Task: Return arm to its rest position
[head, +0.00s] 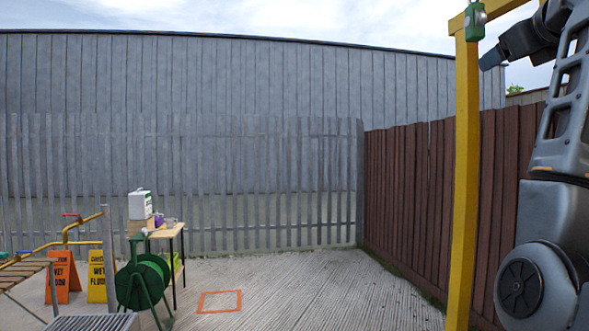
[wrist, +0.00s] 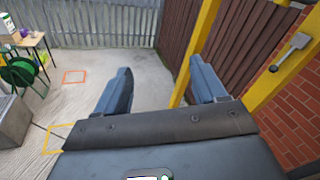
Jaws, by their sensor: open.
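In the wrist view my gripper (wrist: 160,82) has its two blue-grey fingers wide apart, with nothing between them. In the head view my arm is raised along the right edge, and a gripper finger (head: 492,58) shows at the upper right, beside the yellow frame. Much of the arm is cut off by the picture's edge.
A yellow post (head: 465,180) stands close to my arm; a green padlock-like item (head: 475,21) is at its top. A table (head: 168,232), a green reel (head: 143,283) and wet-floor signs (head: 97,277) stand left. An orange square (head: 220,301) marks open ground. A brick wall (wrist: 295,110) is right.

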